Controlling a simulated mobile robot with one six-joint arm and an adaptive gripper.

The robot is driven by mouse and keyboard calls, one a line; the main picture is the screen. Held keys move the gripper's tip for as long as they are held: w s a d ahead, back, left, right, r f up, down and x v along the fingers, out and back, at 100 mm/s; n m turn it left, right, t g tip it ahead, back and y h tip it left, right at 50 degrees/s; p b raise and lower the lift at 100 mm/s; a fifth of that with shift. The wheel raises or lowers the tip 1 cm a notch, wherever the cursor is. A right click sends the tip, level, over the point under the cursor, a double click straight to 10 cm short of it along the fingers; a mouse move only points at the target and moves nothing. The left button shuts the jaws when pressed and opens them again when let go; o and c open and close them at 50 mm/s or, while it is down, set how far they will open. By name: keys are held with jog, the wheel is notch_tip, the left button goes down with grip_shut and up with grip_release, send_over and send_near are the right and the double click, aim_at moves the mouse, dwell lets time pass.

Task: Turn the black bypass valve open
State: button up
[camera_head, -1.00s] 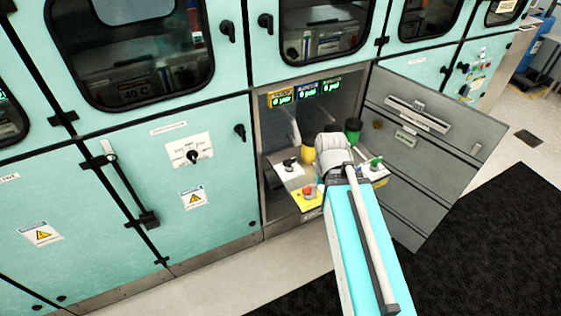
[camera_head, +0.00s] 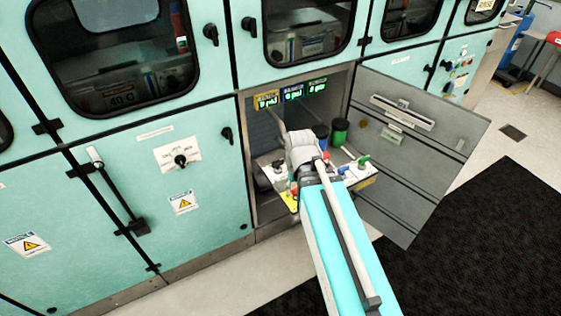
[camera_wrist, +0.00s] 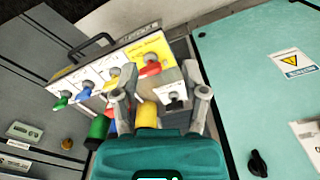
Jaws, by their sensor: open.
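The black bypass valve (camera_wrist: 174,97) is a small black knob on a white plate at the right end of the valve panel in the wrist view. It also shows in the head view (camera_head: 277,165), just left of my arm's end. My gripper (camera_wrist: 160,76) is open. In the head view my wrist hides the fingers and part of the panel.
The red valve (camera_wrist: 151,68), yellow valve (camera_wrist: 114,76), blue valve (camera_wrist: 87,87) and green valve (camera_wrist: 62,101) line the same panel. The open cabinet door (camera_head: 405,150) stands to the right. Three green-lit displays (camera_head: 292,93) are above. Green cabinet walls flank the opening.

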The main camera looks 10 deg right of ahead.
aim_at(278, 160)
jog(key=w+a+f+m+b, duration=0.1)
jog(key=w+m, duration=1.2)
jog(key=w, duration=1.4)
jog(key=shift+w+f+m, duration=0.25)
jog(key=shift+w+m, duration=0.05)
jog(key=shift+a+f+b, duration=0.1)
jog(key=shift+f+b, duration=0.1)
jog(key=shift+b, duration=0.25)
notch_tip(278, 160, down, 13)
jog(key=b, duration=1.3)
jog(key=shift+f, duration=0.2)
